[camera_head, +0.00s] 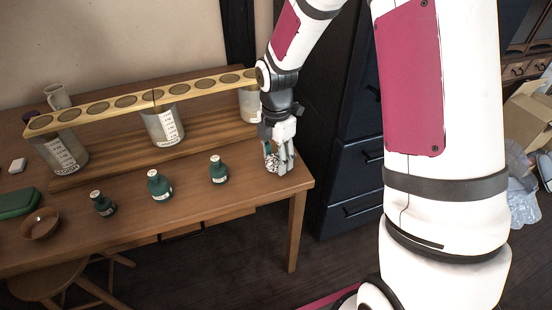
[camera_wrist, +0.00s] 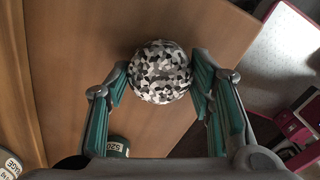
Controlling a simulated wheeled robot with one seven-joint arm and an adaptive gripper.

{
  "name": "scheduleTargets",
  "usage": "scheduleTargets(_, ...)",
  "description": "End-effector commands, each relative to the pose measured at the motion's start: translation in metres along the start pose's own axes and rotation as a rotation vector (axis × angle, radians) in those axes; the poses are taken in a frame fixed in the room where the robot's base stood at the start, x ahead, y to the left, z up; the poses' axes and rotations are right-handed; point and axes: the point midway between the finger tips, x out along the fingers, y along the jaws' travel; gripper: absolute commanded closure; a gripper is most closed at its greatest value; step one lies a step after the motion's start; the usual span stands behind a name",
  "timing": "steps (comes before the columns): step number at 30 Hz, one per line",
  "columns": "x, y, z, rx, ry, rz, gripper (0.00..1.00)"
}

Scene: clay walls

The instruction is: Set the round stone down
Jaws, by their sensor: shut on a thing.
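The round stone (camera_wrist: 160,71) is a ball speckled black, white and grey. In the wrist view it sits between the two fingers of my gripper (camera_wrist: 160,88), which is shut on it. In the head view my gripper (camera_head: 279,165) points down at the right end of the wooden table (camera_head: 230,196), and the stone (camera_head: 271,161) shows partly between the fingers. It is low over the tabletop or touching it; I cannot tell which.
Small green bottles (camera_head: 219,169) stand in a row left of my gripper. A brown bowl (camera_head: 41,224) and green case (camera_head: 18,203) are far left. The table's right edge is close.

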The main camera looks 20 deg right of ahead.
Motion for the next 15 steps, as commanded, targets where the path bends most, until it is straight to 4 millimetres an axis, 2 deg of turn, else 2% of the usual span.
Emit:
scheduleTargets(11, 0.0056, 0.0004, 0.0002, 0.001, -0.001, 0.002, 0.88)
scheduleTargets(12, 0.0058, 0.0003, 0.0001, 0.001, -0.001, 0.001, 0.47)
scheduleTargets(14, 0.0055, 0.0002, 0.0001, 0.001, -0.001, 0.001, 0.33)
scheduleTargets(15, 0.0055, 0.0002, 0.0001, 0.001, -0.001, 0.001, 0.31)
